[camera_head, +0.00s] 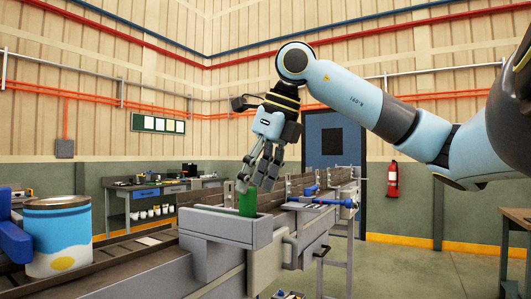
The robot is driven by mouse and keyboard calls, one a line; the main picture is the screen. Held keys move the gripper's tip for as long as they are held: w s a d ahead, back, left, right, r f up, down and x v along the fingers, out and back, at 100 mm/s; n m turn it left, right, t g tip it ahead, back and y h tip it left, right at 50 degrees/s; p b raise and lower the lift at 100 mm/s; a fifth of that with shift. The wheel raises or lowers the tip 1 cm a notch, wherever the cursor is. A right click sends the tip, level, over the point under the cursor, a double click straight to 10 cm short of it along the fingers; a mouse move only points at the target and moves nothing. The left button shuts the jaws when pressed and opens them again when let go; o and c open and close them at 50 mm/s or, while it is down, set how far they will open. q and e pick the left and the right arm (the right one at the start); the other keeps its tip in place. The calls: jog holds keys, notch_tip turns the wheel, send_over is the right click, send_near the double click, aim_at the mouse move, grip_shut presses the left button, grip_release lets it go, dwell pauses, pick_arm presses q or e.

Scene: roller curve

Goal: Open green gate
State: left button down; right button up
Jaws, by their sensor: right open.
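The green gate (248,202) stands upright in the grey conveyor frame (222,228), near the middle of the view. My right gripper (257,183) points down at the top of the gate, its fingers spread open. The fingers overlap the gate's upper edge in the picture; I cannot tell whether they touch it. The right arm reaches in from the right. My left gripper does not show.
A blue and white can (57,240) stands on the roller track (130,245) at left, beside a blue part (14,240). Another conveyor with a blue handle (335,202) runs behind. A workbench (160,190) stands at the back wall. Open floor lies at right.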

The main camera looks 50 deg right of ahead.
jog(key=v, duration=0.8)
jog(key=shift+s, duration=0.2)
jog(key=shift+r, duration=0.15)
